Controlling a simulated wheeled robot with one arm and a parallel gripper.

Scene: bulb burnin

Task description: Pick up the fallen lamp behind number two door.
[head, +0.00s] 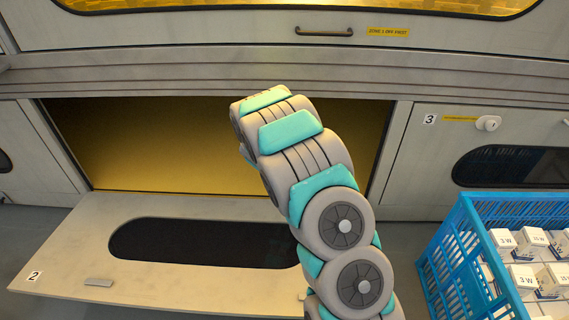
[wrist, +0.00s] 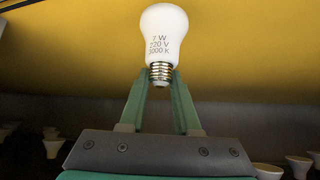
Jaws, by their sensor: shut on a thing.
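In the wrist view, a white lamp (wrist: 163,32) marked 7 W, 220 V, 3000 K stands upright, its metal screw base (wrist: 161,72) between the tips of my gripper (wrist: 160,80). My gripper is shut on that base. The number two door (head: 70,255) is folded down flat in the head view, with a dark window in it. Behind it is an opening with a yellow-lit inside (head: 170,140). My arm reaches up to this opening and hides part of it. In the head view the gripper and the lamp are hidden.
Several other lamps stand in the dark background of the wrist view, at the left (wrist: 53,146) and right (wrist: 298,165). A blue crate (head: 455,262) with small white boxes stands at the right, before the closed number three door (head: 430,160). A handle (head: 324,32) is above the opening.

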